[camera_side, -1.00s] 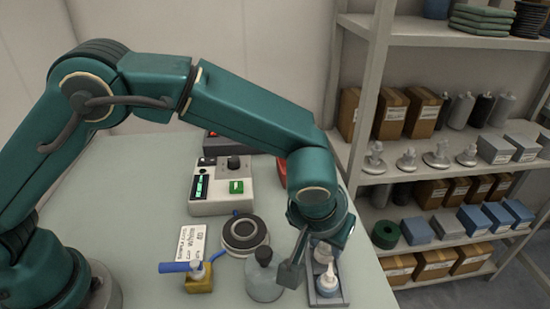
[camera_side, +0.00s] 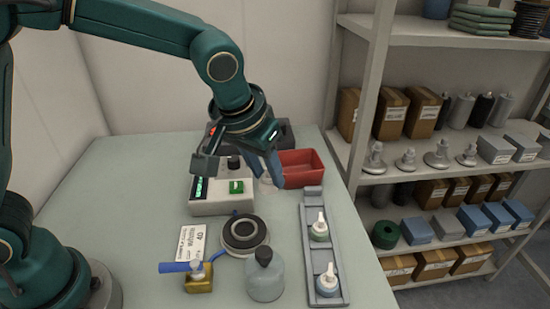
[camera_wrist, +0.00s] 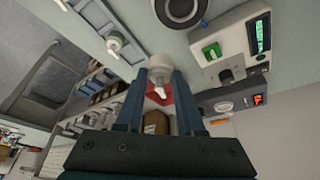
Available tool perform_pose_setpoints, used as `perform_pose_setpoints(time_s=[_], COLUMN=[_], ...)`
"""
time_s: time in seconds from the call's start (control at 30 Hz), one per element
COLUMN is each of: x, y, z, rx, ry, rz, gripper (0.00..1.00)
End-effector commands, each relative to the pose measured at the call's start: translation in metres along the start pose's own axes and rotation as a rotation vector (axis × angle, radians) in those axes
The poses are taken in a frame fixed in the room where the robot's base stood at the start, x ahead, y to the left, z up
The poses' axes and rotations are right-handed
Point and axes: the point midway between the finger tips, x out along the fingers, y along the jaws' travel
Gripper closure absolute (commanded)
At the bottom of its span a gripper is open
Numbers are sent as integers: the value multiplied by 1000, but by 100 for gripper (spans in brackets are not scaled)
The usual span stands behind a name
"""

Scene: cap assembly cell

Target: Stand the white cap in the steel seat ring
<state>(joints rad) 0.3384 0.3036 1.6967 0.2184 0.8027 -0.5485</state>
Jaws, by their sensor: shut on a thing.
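My gripper (camera_side: 273,174) is shut on a white cap (camera_wrist: 159,68), which sits between the fingertips with its narrow spout pointing back toward the wrist camera. In the side view the cap (camera_side: 267,186) is mostly hidden by the fingers. My gripper is raised above the table, right of the control box and in front of the red bin. The steel seat ring (camera_side: 244,232), dark-rimmed and round, lies on the table to the lower left of my gripper. It shows partly at the top of the wrist view (camera_wrist: 181,7), and nothing is visible standing in it.
A grey tray (camera_side: 310,207) holds a green-based cap (camera_side: 319,228) and a blue-based cap (camera_side: 327,280). A grey bottle (camera_side: 265,279) and a brass block with a blue handle (camera_side: 197,278) stand near the ring. The control box (camera_side: 212,192) and red bin (camera_side: 301,165) are behind.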

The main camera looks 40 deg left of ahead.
Motion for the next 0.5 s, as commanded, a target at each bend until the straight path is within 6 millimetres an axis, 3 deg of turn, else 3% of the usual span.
perform_pose_setpoints(time_s=[0.3,0.5], x=[-12,-14], y=[-22,-25], z=[39,43], rx=[2,-3], ry=[-1,8], rz=[-2,0], gripper=[85,85])
